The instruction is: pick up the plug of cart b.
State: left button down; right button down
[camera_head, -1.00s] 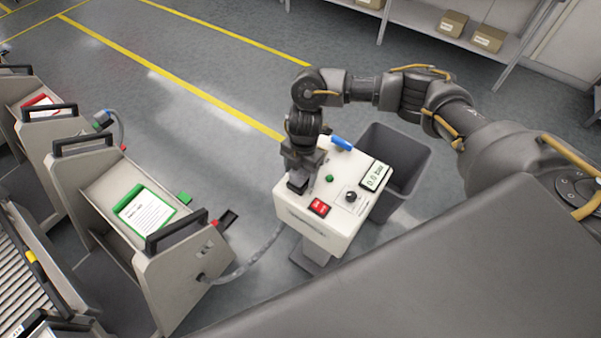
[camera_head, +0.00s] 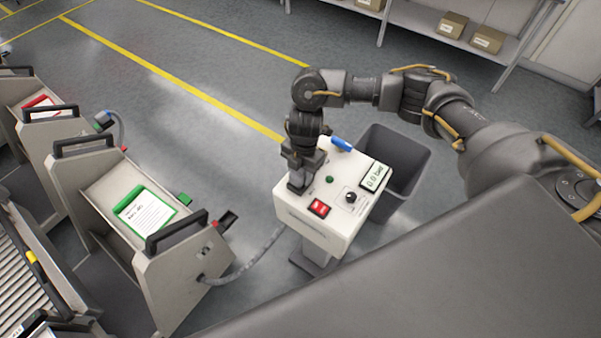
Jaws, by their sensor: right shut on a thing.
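My right gripper (camera_head: 299,186) points down at the left part of the top of a white console (camera_head: 335,222) and is shut. It appears shut on the dark plug there, which its fingers mostly hide. A grey hose (camera_head: 262,248) runs from the low side of the nearest cart (camera_head: 180,275), which carries a green-framed card (camera_head: 147,212), toward the console. Its end at the console is hidden. I cannot read a cart letter on the card. My left gripper is not in view.
The console top has a red switch (camera_head: 319,208), a green button (camera_head: 330,180), a black knob (camera_head: 351,198), a display (camera_head: 375,177) reading 0.0 bar and a blue handle (camera_head: 341,144). A grey bin (camera_head: 408,165) stands behind it. Another cart with a red-framed card (camera_head: 43,104) stands further left.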

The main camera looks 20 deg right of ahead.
jog(key=shift+r, duration=0.35)
notch_tip(320, 180, up, 2)
jog(key=shift+w+r, duration=0.1)
jog(key=shift+r, duration=0.1)
jog(key=s+a+r+p, duration=0.1)
jog(key=s+a+r, duration=0.4)
jog(key=s+r, duration=0.7)
jog(key=shift+s+a+r+p, duration=0.15)
jog(key=shift+s+r+p, duration=0.25)
jog(key=shift+s, duration=0.2)
